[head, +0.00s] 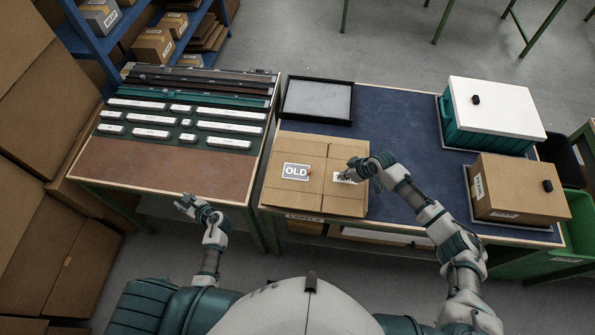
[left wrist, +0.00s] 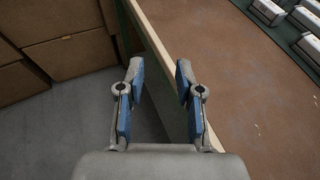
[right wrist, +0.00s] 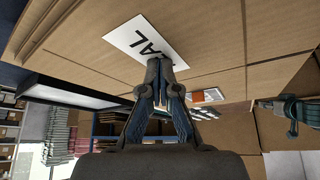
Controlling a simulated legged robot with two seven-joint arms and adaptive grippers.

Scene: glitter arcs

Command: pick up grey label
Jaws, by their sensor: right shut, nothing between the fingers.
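A grey label with a white border, printed OLD (head: 296,171), lies on the left part of a closed cardboard box (head: 312,201). A small red-orange spot shows at its right edge. It also shows small in the right wrist view (right wrist: 212,96), beyond the fingers. A white label (right wrist: 138,42) with letters ending in EAL lies on the box, partly behind my right gripper (head: 349,175). That gripper is shut and empty, its tips at the white label; I cannot tell if they touch. My left gripper (head: 188,202) is open and empty, near the left table's front edge.
The left table (head: 150,165) holds several white-faced labelled bars (head: 230,127) and long rails. A shallow black-rimmed tray (head: 318,99) stands behind the box. A white-lidded teal crate (head: 495,110) and a cardboard box (head: 520,188) stand at right. Blue mat between is clear.

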